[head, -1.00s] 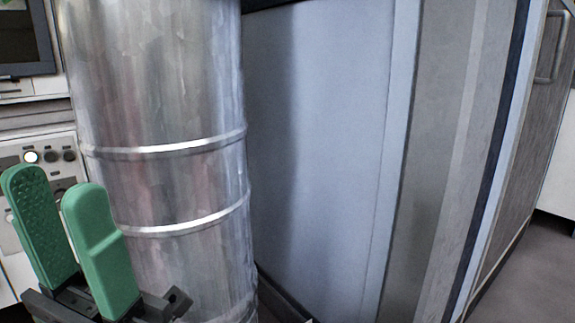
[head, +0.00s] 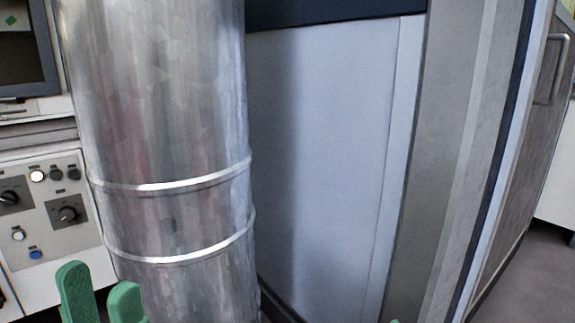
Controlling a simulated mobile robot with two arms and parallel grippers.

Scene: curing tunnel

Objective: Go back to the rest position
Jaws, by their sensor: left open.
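My left gripper (head: 102,300) shows at the bottom left edge of the head view. Only the tips of its two green fingers are in the picture. The fingers are apart, with nothing seen between them. They are in front of the lower part of a shiny metal duct and the panel beside it. The rest of the left gripper is cut off by the frame.
The large upright metal duct (head: 165,100) with raised rings stands close in front. A control panel (head: 45,215) with knobs and buttons is at left, below a screen (head: 22,50). A pale blue-grey cabinet wall (head: 320,150) fills the middle. Bare floor (head: 530,275) shows at lower right.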

